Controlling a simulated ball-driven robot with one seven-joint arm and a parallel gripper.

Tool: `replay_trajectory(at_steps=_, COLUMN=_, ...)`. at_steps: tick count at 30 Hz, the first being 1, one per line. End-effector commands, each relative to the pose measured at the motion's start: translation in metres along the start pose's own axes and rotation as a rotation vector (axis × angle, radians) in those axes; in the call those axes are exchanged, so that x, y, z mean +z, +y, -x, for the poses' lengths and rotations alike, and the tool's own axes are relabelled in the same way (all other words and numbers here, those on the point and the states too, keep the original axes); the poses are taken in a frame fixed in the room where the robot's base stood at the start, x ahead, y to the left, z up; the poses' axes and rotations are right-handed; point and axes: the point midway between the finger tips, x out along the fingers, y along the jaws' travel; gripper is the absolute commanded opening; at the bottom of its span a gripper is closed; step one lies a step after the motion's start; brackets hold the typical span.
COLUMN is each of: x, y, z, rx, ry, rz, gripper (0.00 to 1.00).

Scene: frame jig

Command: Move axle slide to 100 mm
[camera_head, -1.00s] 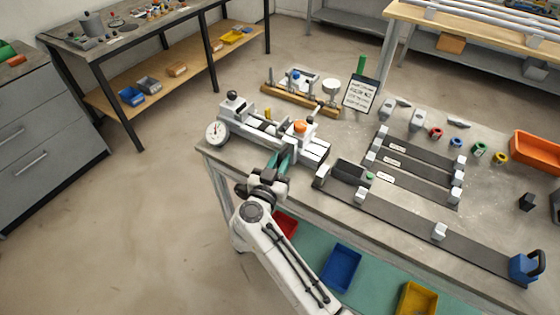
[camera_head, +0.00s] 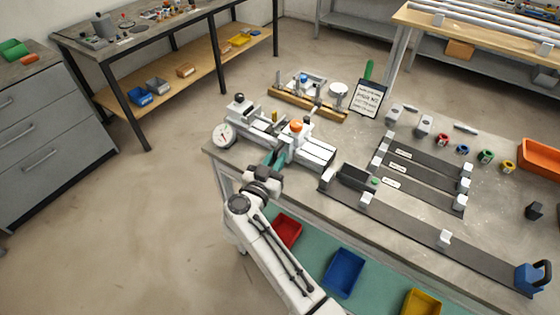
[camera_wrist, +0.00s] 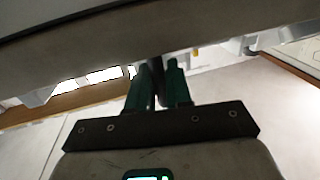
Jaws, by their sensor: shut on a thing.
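The white frame jig lies along the table's left end, with a round dial (camera_head: 223,135) at its left. The axle slide with an orange knob (camera_head: 296,125) sits on the jig's rail, between the dial end and the right-hand block (camera_head: 318,150). My gripper (camera_head: 276,158) reaches the slide's near side with green fingers. In the wrist view, the fingers (camera_wrist: 158,88) are shut on a narrow dark upright piece, apparently the slide's handle. A large blurred grey part crosses above them. The scale reading is too small to tell.
A sign (camera_head: 369,98) and a wooden rack (camera_head: 305,103) stand behind the jig. Dark bars with white blocks (camera_head: 443,238) lie to the right. Coloured bins, including a blue one (camera_head: 344,272), sit below the tabletop. An orange bin (camera_head: 540,158) stands far right.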

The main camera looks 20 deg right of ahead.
Motion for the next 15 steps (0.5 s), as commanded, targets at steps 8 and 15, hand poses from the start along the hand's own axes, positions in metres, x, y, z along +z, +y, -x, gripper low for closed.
replay_trajectory(at_steps=8, x=-0.0026, y=-0.0053, z=0.0007, rx=-0.014, ry=0.001, rz=-0.006, gripper=0.27)
replay_trajectory(at_steps=15, x=-0.0020, y=-0.0037, z=0.0006, rx=-0.010, ry=0.001, rz=-0.004, gripper=0.35)
